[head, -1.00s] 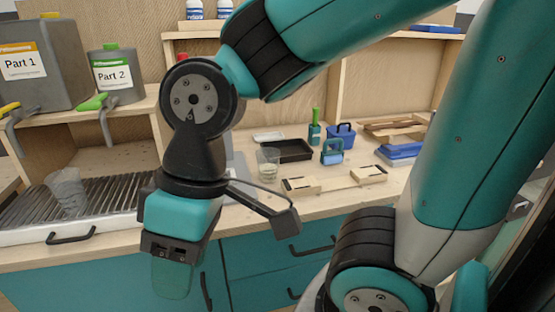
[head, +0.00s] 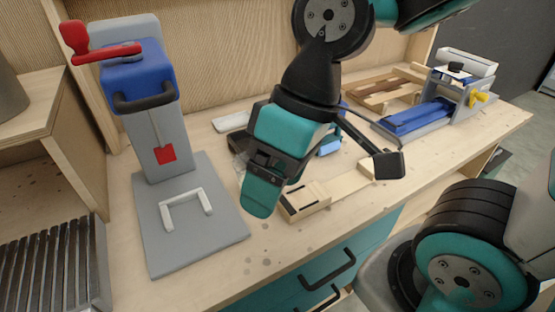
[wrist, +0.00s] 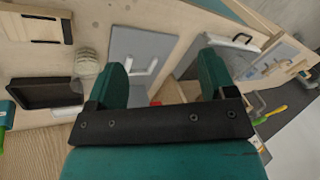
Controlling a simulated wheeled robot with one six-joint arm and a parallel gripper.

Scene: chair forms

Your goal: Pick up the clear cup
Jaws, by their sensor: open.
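The clear cup (head: 240,143) stands on the bench in the head view, mostly hidden behind my gripper (head: 262,195). In the wrist view the whole clear cup (wrist: 86,68) shows at the left, outside the fingers, beside a black tray. My gripper (wrist: 162,75) is open and empty, its two teal fingers wide apart. It hangs in front of the cup in the head view, apparently not touching it.
A grey and blue press (head: 150,105) with a red lever stands left of my gripper on a grey base (head: 188,240). A wooden block fixture (head: 310,200) lies to the right. A slatted rack (head: 45,262) is at the lower left. The black tray (wrist: 45,92) borders the cup.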

